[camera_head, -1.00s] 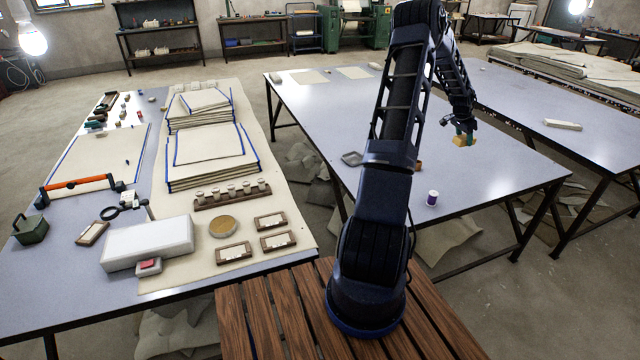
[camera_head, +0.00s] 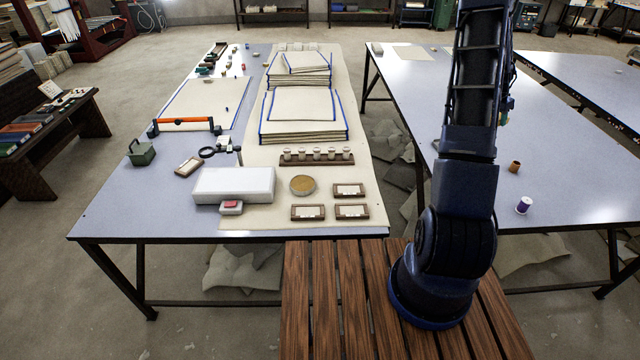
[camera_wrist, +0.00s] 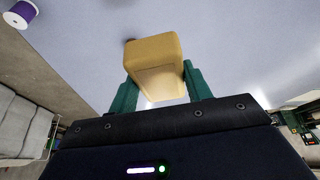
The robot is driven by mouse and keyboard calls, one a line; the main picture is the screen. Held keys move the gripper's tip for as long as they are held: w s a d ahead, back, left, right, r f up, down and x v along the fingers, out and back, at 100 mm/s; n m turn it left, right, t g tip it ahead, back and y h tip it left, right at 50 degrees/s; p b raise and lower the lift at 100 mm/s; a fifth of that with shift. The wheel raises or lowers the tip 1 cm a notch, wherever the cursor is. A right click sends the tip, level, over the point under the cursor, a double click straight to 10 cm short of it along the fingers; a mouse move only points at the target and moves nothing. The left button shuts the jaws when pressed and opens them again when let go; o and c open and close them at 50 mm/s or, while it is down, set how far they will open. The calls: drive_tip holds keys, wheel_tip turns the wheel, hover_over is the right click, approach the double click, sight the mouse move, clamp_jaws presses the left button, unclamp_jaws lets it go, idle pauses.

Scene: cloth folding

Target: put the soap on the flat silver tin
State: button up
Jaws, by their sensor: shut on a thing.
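The soap is a yellow block (camera_wrist: 155,60) with rounded edges, seen in the wrist view. My gripper (camera_wrist: 160,88) is shut on it, with a green finger on each side. The soap is held above a pale grey-blue tabletop. In the head view my arm hides most of the gripper and the soap. The flat silver tin is not clearly visible now. In the earlier head frame a flat grey piece lies on the right-hand table, and my arm now covers most or all of that area.
On the right-hand table (camera_head: 580,190) stand a purple spool (camera_head: 523,205) and a small brown cup (camera_head: 515,166). The left table carries stacked cloth (camera_head: 300,115), a white box (camera_head: 233,185), a round tin (camera_head: 302,185) with a golden top and framed cards (camera_head: 350,190). The right table is mostly bare.

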drive_tip(key=w+a+r+n+t+y, duration=0.1)
drive_tip(key=w+a+n, duration=0.2)
drive_tip(key=a, duration=1.8)
drive_tip(key=w+a+n+t, duration=0.1)
drive_tip(key=w+a+n, duration=0.25)
drive_tip(key=a, duration=1.75)
drive_tip(key=n+t+y, duration=0.1)
drive_tip(key=n+y, duration=0.2)
drive_tip(key=n, duration=0.5)
hover_over(303, 182)
drive_tip(key=s, duration=0.1)
drive_tip(key=shift+m, duration=0.25)
wheel_tip(303, 182, down, 20)
drive_tip(key=shift+s+a+r, duration=0.1)
drive_tip(key=shift+r, duration=0.05)
drive_tip(key=o, duration=0.9)
drive_tip(key=shift+c, duration=0.2)
drive_tip(key=shift+o, duration=1.1)
